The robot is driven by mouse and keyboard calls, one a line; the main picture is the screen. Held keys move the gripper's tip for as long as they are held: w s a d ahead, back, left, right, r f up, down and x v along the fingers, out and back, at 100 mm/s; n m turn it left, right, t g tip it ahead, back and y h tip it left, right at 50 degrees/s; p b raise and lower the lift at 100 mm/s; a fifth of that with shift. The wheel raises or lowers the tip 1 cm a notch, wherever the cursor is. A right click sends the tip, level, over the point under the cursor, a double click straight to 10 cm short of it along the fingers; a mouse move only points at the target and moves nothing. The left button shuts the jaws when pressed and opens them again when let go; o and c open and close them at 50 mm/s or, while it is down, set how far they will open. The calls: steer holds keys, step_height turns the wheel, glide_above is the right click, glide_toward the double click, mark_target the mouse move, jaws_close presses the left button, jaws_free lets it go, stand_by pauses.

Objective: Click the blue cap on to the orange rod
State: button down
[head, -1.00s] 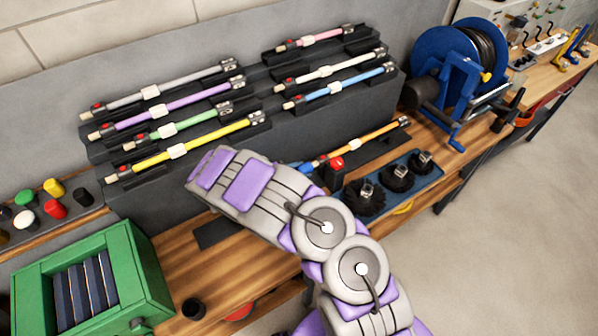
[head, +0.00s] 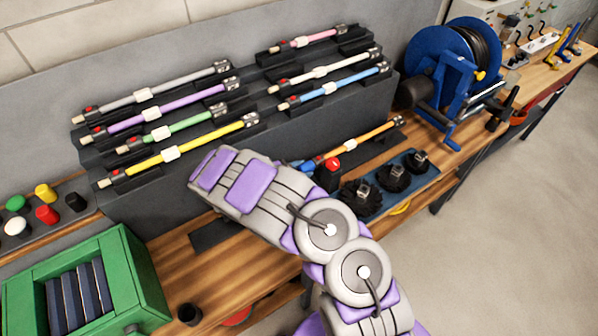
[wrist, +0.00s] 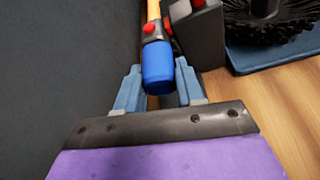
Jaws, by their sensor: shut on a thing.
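The orange rod (head: 366,138) lies tilted in a dark holder on the bench, its near end by a red-topped dark block (head: 331,170). In the wrist view the rod (wrist: 153,9) comes down from the top, with a dark end piece and a red button (wrist: 149,28). The blue cap (wrist: 158,68) is in line with that end, touching or nearly so; I cannot tell whether it is seated. My gripper (wrist: 160,88) is shut on the cap, one blue-grey finger at each side. In the head view my arm hides most of the gripper.
A dark rack (head: 240,150) with several coloured rods stands behind. A blue tray (head: 425,178) of black brushes is right of the block. A green box (head: 135,275) and loose caps (head: 46,214) are at left. A blue reel (head: 455,75) stands at right.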

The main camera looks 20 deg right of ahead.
steer(key=shift+d, duration=0.1)
steer(key=c, duration=0.6)
jaws_free()
steer(key=p+v, duration=0.3)
steer(key=v, duration=1.4)
steer(key=shift+a, duration=0.25)
steer(key=shift+r, duration=0.1)
